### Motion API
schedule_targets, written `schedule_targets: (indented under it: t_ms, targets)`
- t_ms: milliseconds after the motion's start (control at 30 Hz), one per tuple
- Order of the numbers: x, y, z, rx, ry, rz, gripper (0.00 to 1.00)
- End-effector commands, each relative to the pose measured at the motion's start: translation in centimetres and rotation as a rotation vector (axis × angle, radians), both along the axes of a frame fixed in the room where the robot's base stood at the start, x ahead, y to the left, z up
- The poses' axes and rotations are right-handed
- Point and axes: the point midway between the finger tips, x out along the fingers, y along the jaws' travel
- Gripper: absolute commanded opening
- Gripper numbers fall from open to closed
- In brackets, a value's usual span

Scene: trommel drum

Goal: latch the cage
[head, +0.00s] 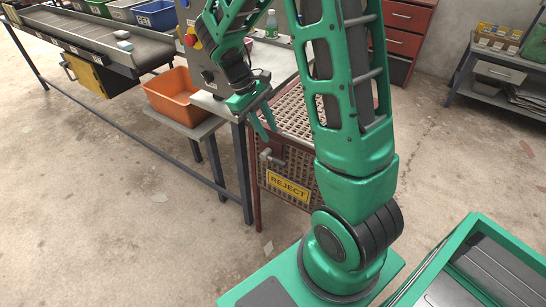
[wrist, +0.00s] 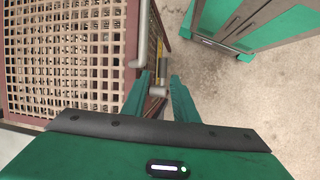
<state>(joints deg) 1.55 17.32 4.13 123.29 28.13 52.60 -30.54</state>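The cage (head: 297,115) is a dark red frame with mesh panels and a yellow REJECT sign (head: 288,187) on its front. Its mesh top (wrist: 70,50) fills the left of the wrist view. A grey latch handle (head: 268,157) sits at the upper left of the cage front. In the wrist view a grey cylindrical piece (wrist: 157,91) shows between my fingers, with a grey bar (wrist: 142,35) beyond it. My gripper (head: 268,131) is open and empty, pointing down just above the latch. In the wrist view its green fingers (wrist: 159,78) stand apart. Whether they touch the latch is unclear.
A metal table (head: 225,108) and an orange bin (head: 172,97) stand left of the cage. A conveyor (head: 100,40) runs at the upper left. A red drawer cabinet (head: 405,30) and a shelf (head: 500,70) stand behind. The floor in front of the cage is clear.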

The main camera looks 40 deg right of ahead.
Motion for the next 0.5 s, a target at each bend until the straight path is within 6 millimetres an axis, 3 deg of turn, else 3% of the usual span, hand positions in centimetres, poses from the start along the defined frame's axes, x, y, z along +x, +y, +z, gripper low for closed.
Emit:
schedule_targets:
  t_ms: [233, 500]
  targets:
    - [1.8, 1.2, -2.5, 0.000, 0.048, 0.074, 0.26]
    - [1.0, 0.5, -4.9, 0.002, 0.057, 0.080, 0.26]
